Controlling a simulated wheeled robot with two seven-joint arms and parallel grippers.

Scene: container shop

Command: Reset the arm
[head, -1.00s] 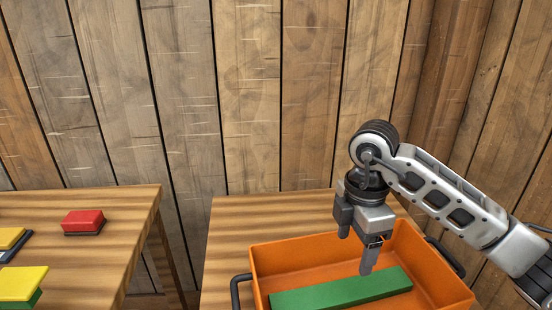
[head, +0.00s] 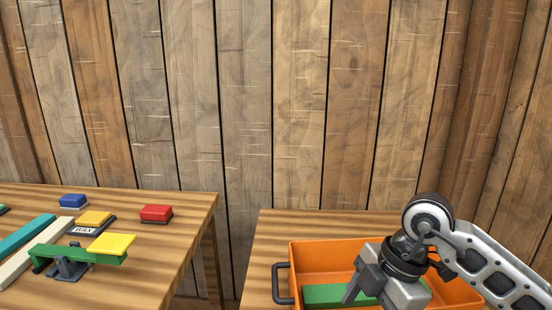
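My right arm comes in from the right in the head view. My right gripper (head: 362,290) hangs low over an orange crate (head: 310,253), in front of its inside. One finger shows, pointing down and left; the other is hidden or below the picture edge, so its opening cannot be judged. A green bar (head: 325,294) lies in the crate, partly behind the gripper. My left gripper is not in view.
The crate, with a dark handle (head: 281,284), stands on a wooden table (head: 262,245). A second table (head: 180,220) at left bears a red block (head: 156,213), blue block (head: 73,201), yellow pieces (head: 112,243), a green beam (head: 100,257) and long bars. A gap separates the tables. A plank wall stands behind.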

